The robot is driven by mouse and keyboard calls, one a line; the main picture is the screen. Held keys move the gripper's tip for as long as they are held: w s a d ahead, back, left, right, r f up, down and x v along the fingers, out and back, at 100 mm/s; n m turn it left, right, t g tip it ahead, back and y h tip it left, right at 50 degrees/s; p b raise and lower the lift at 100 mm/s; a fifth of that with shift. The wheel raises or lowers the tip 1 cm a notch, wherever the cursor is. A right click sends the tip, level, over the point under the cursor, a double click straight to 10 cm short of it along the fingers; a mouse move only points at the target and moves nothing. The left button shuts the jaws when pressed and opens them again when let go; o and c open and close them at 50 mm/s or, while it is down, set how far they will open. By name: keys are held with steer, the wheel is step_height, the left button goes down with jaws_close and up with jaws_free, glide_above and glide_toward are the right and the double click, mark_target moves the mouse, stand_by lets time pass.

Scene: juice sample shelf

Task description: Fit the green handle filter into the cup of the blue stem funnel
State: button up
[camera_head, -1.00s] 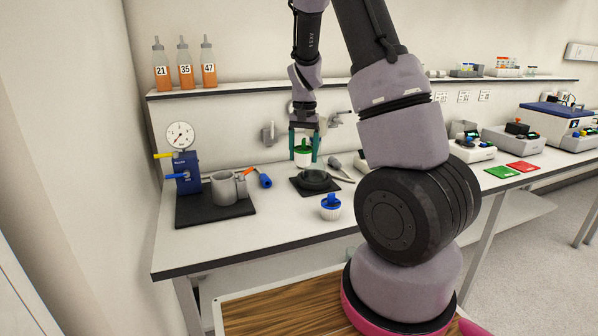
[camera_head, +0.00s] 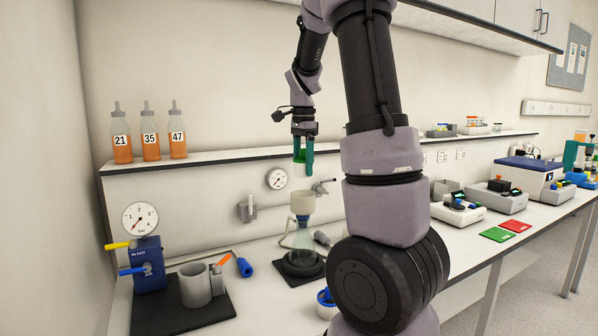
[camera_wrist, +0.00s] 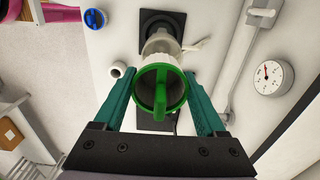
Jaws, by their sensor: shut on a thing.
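My gripper (camera_head: 303,168) is shut on the green handle filter (camera_wrist: 160,92), which has a green rim and a green bar handle across it. In the head view the filter (camera_head: 299,157) is held above the blue stem funnel, with a small gap between them. The funnel's pale cup (camera_head: 302,203) has a bluish stem just below it and sits atop a clear flask (camera_head: 302,242). In the wrist view the filter covers part of the funnel and flask behind it, so the cup's opening is hidden.
The flask stands on a black base (camera_head: 290,279). A blue-handled filter (camera_wrist: 95,18) stands on the bench, partly behind my arm in the head view. A blue gauge device (camera_head: 148,265) and grey cup (camera_head: 194,285) are left. Bottles (camera_head: 150,148) stand on the shelf.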

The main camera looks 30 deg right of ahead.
mark_target(302, 201)
steer(key=shift+w+f, duration=0.15)
steer(key=shift+f, duration=2.05)
steer(key=shift+f, duration=0.8)
steer(key=shift+r, duration=0.6)
steer(key=shift+f, duration=0.8)
steer(key=shift+r, duration=0.15)
steer(key=shift+r, duration=0.65)
steer(key=shift+f, duration=0.65)
stand_by(0.3)
steer(key=shift+r, duration=0.65)
